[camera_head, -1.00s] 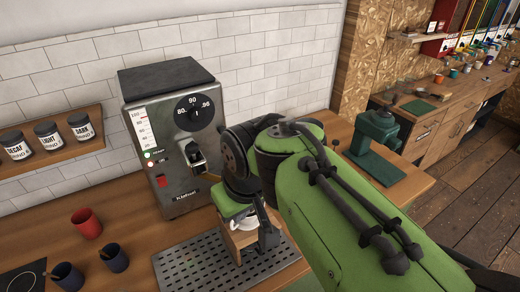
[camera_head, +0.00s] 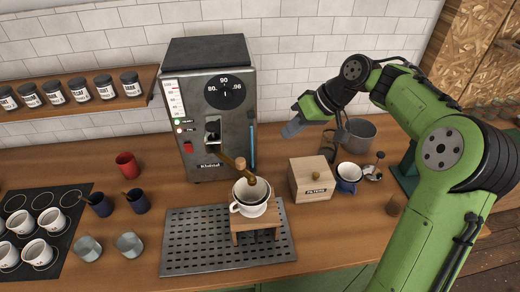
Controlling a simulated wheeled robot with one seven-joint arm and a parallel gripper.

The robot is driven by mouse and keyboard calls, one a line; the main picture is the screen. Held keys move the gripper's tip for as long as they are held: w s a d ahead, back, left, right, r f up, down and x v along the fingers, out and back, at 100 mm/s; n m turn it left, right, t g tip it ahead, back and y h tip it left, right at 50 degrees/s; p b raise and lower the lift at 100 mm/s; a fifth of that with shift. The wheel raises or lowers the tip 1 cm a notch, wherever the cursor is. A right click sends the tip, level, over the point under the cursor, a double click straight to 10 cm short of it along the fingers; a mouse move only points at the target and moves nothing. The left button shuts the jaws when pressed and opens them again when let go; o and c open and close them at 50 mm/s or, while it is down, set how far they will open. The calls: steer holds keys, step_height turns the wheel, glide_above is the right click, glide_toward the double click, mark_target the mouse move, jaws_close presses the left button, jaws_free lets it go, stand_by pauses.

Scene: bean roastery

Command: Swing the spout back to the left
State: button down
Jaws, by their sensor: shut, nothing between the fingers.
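The spout (camera_head: 231,161) is a brass-coloured arm on the front of the grey coffee machine (camera_head: 212,110). It slants out to the right, with a wooden knob (camera_head: 240,163) on it. My gripper (camera_head: 290,130) is to the right of the machine, apart from the spout and behind and above the wooden filter box. It is shut and empty, its tips pointing down and left.
A perforated drip tray (camera_head: 188,243) lies under the stand. The wooden filter box (camera_head: 312,178), a blue cup (camera_head: 348,176) and a metal pot (camera_head: 360,134) stand at the right. A red cup (camera_head: 127,165), dark cups, glasses (camera_head: 88,248) and white cups on a mat are left.

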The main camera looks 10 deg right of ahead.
glide_toward(233, 162)
steer(key=shift+f, duration=1.75)
steer(key=shift+d, duration=0.25)
steer(key=shift+s+f+b, duration=0.1)
steer(key=shift+b, duration=0.3)
